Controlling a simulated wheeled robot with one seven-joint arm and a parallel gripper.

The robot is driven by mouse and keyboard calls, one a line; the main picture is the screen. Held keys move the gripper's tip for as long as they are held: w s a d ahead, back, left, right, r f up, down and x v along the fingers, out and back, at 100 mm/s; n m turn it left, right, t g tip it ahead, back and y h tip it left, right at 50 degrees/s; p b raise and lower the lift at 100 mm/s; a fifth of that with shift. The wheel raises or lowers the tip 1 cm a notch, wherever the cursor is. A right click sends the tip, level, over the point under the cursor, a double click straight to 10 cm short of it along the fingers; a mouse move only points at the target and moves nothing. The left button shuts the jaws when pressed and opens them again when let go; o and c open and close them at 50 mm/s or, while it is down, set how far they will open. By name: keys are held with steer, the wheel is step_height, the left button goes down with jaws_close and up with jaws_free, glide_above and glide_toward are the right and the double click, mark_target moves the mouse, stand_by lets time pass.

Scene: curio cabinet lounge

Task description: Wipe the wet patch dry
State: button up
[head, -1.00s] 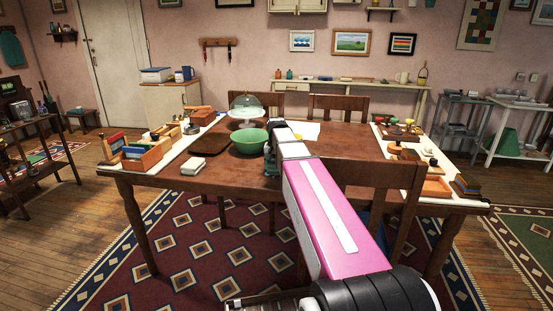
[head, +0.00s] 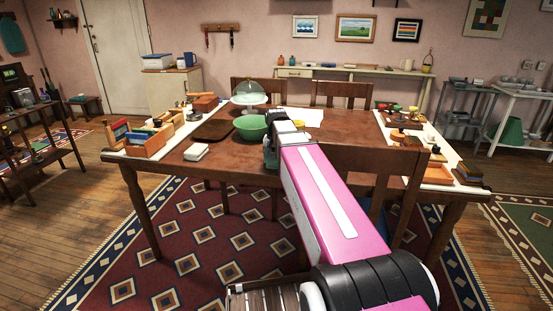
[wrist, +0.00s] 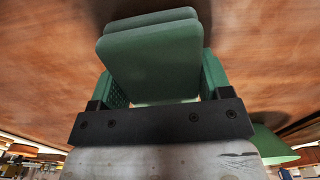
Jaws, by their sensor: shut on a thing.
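My gripper (head: 270,154) is over the front middle of the wooden table (head: 225,165), just right of the green bowl (head: 251,128). In the wrist view its green fingers (wrist: 160,85) are shut on a green layered pad (wrist: 150,50). I cannot tell whether the pad is a sponge or a folded cloth. The brown tabletop (wrist: 45,70) fills the wrist view behind the pad; any contact with it is unclear. I cannot make out the wet patch in either view; my arm and the pad hide part of the tabletop.
A glass-domed stand (head: 249,96) is behind the bowl. White paper (head: 308,116) lies at the back. A brown tray (head: 214,130) and white block (head: 196,152) are left. Wooden boxes (head: 148,143) line the left edge; small items fill the right edge. A chair (head: 372,160) stands at the front right.

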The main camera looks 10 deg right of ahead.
steer(key=shift+w+d, duration=0.4)
steer(key=shift+w, duration=0.7)
steer(key=shift+w+d, duration=0.4)
steer(key=shift+w, duration=0.7)
steer(key=shift+w+d, duration=0.4)
steer(key=shift+w, duration=0.7)
step_height(320, 180, up, 8)
steer(key=shift+s, duration=0.2)
steer(key=s+a+r, duration=0.2)
steer(key=s+a, duration=0.1)
steer(key=a, duration=1.2)
steer(key=s+a+r, duration=0.1)
steer(key=s+a, duration=0.2)
steer(key=a, duration=1.1)
glide_above(229, 158)
steer(key=shift+m, duration=0.4)
step_height(229, 158, down, 7)
steer(key=shift+r, duration=0.1)
steer(key=shift+f, duration=2.05)
steer(key=shift+f, duration=0.1)
